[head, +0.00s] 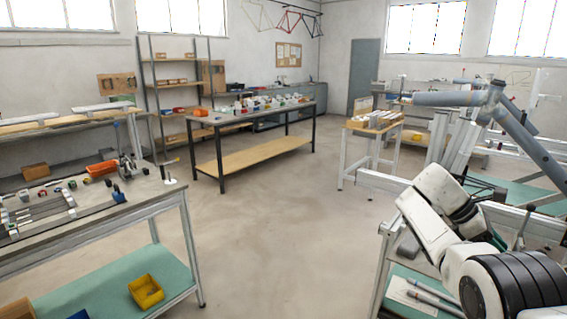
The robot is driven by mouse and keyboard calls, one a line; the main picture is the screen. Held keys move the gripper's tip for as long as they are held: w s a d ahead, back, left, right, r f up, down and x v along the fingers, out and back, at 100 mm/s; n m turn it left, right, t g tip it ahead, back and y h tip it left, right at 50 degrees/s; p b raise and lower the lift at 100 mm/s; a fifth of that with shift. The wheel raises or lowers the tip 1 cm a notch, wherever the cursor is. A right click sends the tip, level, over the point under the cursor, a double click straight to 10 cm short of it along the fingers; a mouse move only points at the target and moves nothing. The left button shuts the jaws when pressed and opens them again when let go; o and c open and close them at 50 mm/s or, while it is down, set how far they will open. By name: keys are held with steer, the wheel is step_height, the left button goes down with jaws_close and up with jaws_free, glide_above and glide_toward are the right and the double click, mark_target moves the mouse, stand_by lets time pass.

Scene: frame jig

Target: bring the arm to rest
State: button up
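My arm, white with black bands, reaches in from the lower right corner of the head view. It is bent, with its farther links over the frame jig (375,181) on the right. A grey-blue bicycle frame (450,99) is held up at that jig. My gripper cannot be made out; the end of the arm is hidden behind its own links or lost against the jig.
A workbench (178,203) with tools, an orange bin (101,168) and a yellow bin (146,291) below stands at left. A long table (207,119) and a small wooden-topped table (361,127) stand farther back. The middle floor (290,230) is clear.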

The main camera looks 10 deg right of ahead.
steer(key=s+a+f+m+t+y, duration=0.1)
steer(key=a+f, duration=0.4)
steer(key=f, duration=0.4)
steer(key=s+a+f+m+t+y, duration=0.15)
steer(key=a+f, duration=0.35)
steer(key=f, duration=0.5)
steer(key=s+a+f+m+t+y, duration=0.2)
steer(key=s+a+f+m, duration=0.1)
steer(key=s+a+f, duration=0.6)
steer(key=s+a+f+m+t+y, duration=0.1)
steer(key=s+a+f, duration=0.15)
steer(key=s, duration=0.25)
steer(key=s+a+f+m+t+y, duration=0.1)
steer(key=s+a, duration=0.2)
steer(key=s, duration=0.2)
steer(key=s+a+r+m, duration=0.1)
steer(key=s+a+r, duration=0.1)
steer(key=s, duration=0.5)
steer(key=s+a+r+m+y, duration=0.1)
steer(key=s+a+r+m, duration=0.1)
steer(key=s, duration=0.4)
steer(key=shift+s+a+r+t, duration=0.15)
steer(key=shift+s+a+t, duration=0.25)
steer(key=shift+a, duration=0.2)
steer(key=shift+d+y, duration=0.1)
steer(key=shift+y, duration=0.15)
